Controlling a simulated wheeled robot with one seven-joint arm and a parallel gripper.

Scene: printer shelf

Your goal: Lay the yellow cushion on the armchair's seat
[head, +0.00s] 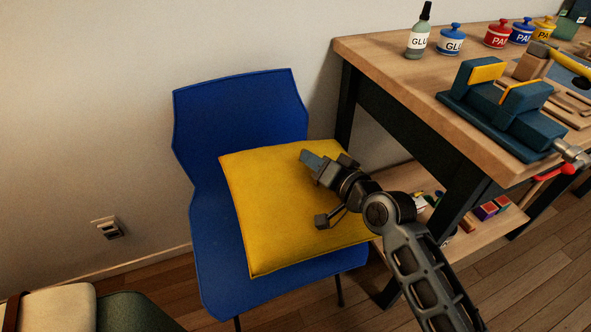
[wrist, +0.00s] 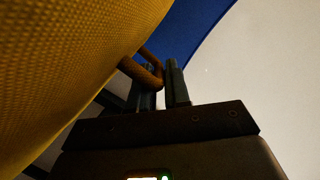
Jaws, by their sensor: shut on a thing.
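The yellow cushion (head: 270,200) is a square pad over the blue chair (head: 235,110), overlapping the seat and part of the backrest. I cannot tell whether it touches the seat. My gripper (head: 312,163) reaches over the cushion from the lower right. In the wrist view, my gripper (wrist: 165,88) is shut on a dark yellow loop (wrist: 152,66) at the side of the cushion (wrist: 70,70). A green padded piece with a cream pad (head: 58,306), perhaps part of the armchair, is cut off at the lower left; its seat is not clearly visible.
A wooden workbench (head: 385,52) stands at the right, with a blue vise (head: 500,110), a glue bottle (head: 418,38) and several paint pots. Its lower shelf (head: 490,232) holds small items. A wall socket (head: 108,227) is at the left. Bare floor shows between the green piece and the chair.

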